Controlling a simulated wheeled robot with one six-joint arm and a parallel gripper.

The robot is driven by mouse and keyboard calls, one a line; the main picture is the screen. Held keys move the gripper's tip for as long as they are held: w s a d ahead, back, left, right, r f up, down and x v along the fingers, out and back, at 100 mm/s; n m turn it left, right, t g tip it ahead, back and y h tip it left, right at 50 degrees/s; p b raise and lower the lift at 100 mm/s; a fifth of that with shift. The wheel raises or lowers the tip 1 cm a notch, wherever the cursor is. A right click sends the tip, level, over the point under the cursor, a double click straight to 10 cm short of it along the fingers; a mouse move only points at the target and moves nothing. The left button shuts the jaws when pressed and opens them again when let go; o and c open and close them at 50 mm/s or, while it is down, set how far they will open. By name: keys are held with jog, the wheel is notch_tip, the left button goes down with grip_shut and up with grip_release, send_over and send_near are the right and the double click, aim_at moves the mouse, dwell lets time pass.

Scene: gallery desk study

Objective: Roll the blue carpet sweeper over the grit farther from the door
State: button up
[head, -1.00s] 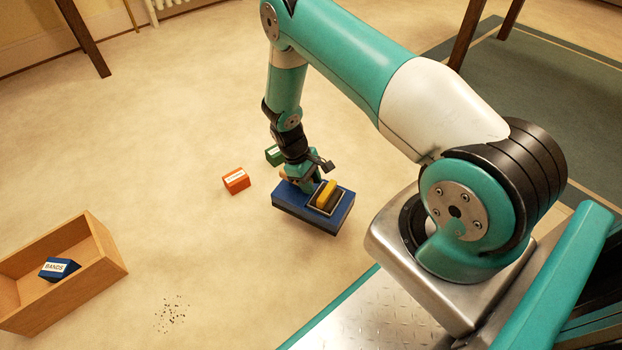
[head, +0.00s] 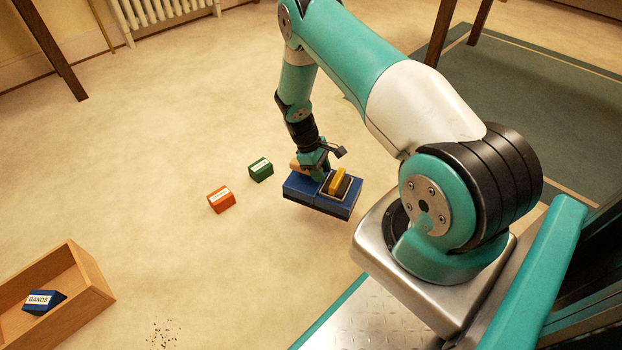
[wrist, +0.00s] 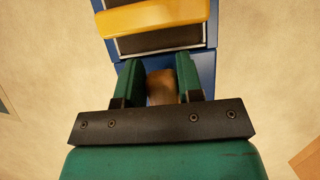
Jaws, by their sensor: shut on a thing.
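The blue carpet sweeper (head: 318,204) has a yellow bar and a dark panel on top, and a wooden grip. My gripper (head: 308,166) is shut on the sweeper's wooden grip; the wrist view shows the grip (wrist: 161,87) between the two green fingers, with the sweeper's blue body (wrist: 204,68) beyond. The sweeper appears a little above the floor, though its exact height is hard to tell. One patch of dark grit (head: 162,334) lies on the floor at the lower left, well away from the sweeper. No door and no second grit patch are visible.
An orange box (head: 221,199) and a green box (head: 261,169) stand on the floor left of the sweeper. An open wooden tray (head: 88,283) at the lower left holds a blue box labelled BANDS (head: 43,302). A dark green rug (head: 540,105) lies at the right. Floor between sweeper and grit is clear.

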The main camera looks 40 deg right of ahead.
jog(key=d+r, duration=0.3)
jog(key=d, duration=0.6)
jog(key=shift+d, duration=0.25)
jog(key=shift+w, duration=0.1)
